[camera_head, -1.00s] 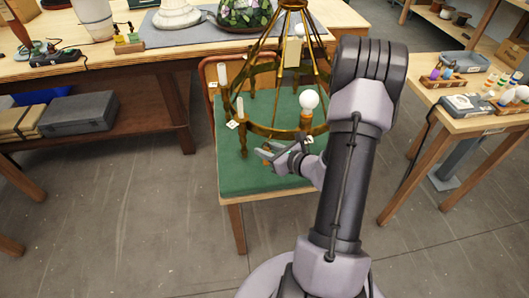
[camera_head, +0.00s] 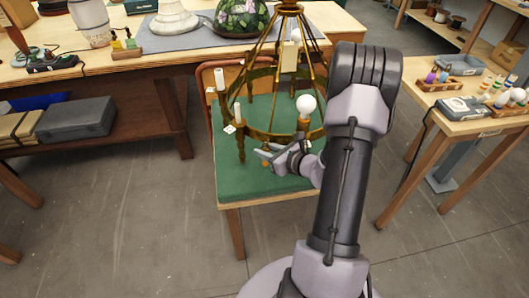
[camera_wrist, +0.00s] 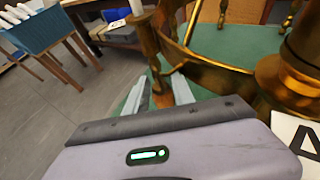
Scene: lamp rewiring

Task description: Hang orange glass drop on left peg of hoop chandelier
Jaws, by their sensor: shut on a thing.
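The hoop chandelier (camera_head: 285,134), a brass ring with rods rising to a top, stands on a green-topped table. Its brass ring also fills the right of the wrist view (camera_wrist: 215,65). My gripper (camera_head: 264,153) is low at the ring's front, shut on the orange glass drop (camera_head: 265,163). In the wrist view, my gripper (camera_wrist: 160,92) has the drop (camera_wrist: 158,91) between its fingers, close beside the ring's brass parts. The drop is small and partly covered. I cannot tell whether it touches a peg; a small hook-like part (camera_wrist: 176,68) shows just above it.
A lit-looking white bulb (camera_head: 306,105) and pale candle sleeves (camera_head: 220,80) stand on the ring. White tags (camera_head: 229,128) hang at it. The green table top (camera_head: 240,185) is clear in front. A workbench (camera_head: 120,65) is behind; a side table (camera_head: 490,125) is right.

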